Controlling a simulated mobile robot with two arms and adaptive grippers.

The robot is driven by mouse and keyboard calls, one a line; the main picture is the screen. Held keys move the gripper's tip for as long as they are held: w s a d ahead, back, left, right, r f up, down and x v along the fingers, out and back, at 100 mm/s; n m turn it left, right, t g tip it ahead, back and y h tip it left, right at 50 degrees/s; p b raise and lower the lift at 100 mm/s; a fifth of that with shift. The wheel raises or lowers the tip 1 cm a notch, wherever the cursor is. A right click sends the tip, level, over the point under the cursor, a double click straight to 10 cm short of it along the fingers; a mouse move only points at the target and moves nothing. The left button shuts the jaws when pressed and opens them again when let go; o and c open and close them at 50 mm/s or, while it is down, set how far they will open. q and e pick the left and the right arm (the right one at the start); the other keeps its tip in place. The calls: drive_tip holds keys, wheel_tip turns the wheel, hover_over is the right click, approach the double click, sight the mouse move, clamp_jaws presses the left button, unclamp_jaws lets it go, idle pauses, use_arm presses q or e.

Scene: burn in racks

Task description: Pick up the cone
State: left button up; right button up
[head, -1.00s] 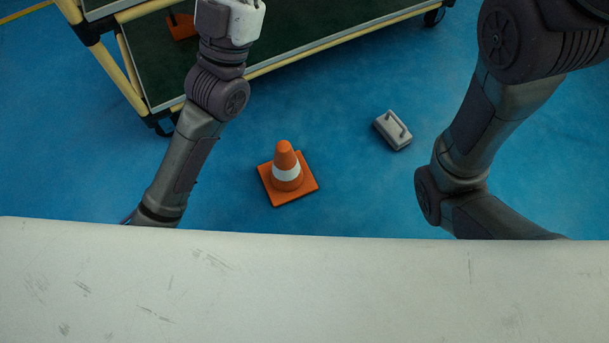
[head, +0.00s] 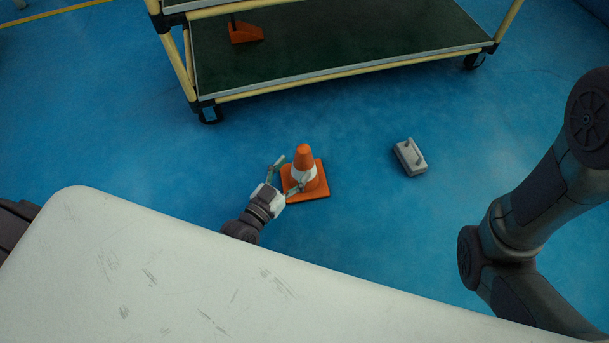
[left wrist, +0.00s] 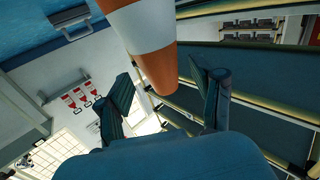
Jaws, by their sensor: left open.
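The orange cone (head: 305,160) with a white band stands upright on its square orange base on the blue floor in the head view. My left gripper (head: 288,173) is open at the cone's left front side, with one finger left of the cone and the other in front of it. In the left wrist view the cone (left wrist: 152,45) lies between the two open fingers (left wrist: 165,98), with visible gaps on both sides. My right gripper is out of view; only my right arm shows at the right of the head view.
A grey block with a handle (head: 410,157) lies on the floor right of the cone. A wheeled rack with a dark green shelf (head: 350,45) stands behind, holding an orange item (head: 245,33). Blue floor around the cone is clear.

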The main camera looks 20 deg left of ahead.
use_arm(q)
drive_tip(key=shift+b+x, duration=0.3)
drive_tip(key=shift+x, duration=0.75)
drive_tip(key=b+x, duration=0.3)
drive_tip(key=x, duration=0.2)
drive_tip(key=shift+f+b, duration=0.15)
drive_tip(key=shift+b, duration=0.2)
drive_tip(key=shift+w+d, duration=0.15)
drive_tip(key=shift+w, duration=0.05)
drive_tip(key=shift+c, duration=0.2)
clamp_jaws()
